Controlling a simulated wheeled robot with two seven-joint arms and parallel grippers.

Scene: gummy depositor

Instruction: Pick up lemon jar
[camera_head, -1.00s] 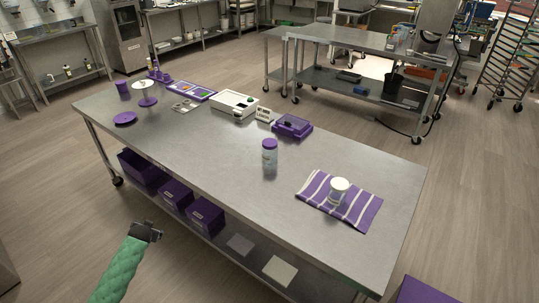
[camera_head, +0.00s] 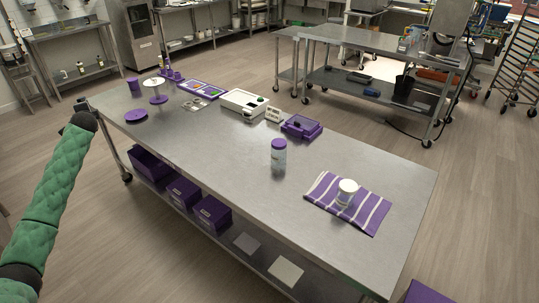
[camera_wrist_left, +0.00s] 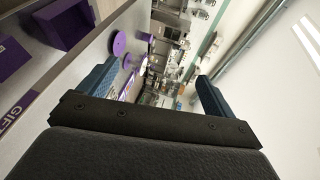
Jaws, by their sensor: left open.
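A clear jar with a purple lid (camera_head: 279,153) stands upright near the middle of the steel table. A second jar with a white lid (camera_head: 346,191) stands on a purple striped cloth (camera_head: 322,190) at the table's right end. I cannot read which one is lemon. My left gripper (camera_head: 80,108) is at the table's far left end, well away from both jars. In the left wrist view the left gripper (camera_wrist_left: 155,88) has its two blue fingers wide apart with nothing between them. My right gripper is not in view.
The steel table (camera_head: 230,150) holds a white device (camera_head: 243,102), a purple box (camera_head: 301,127), a purple disc (camera_head: 136,116) and a white-topped stand (camera_head: 156,90). Purple bins (camera_head: 212,212) sit on its lower shelf. The tabletop around the purple-lidded jar is mostly clear.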

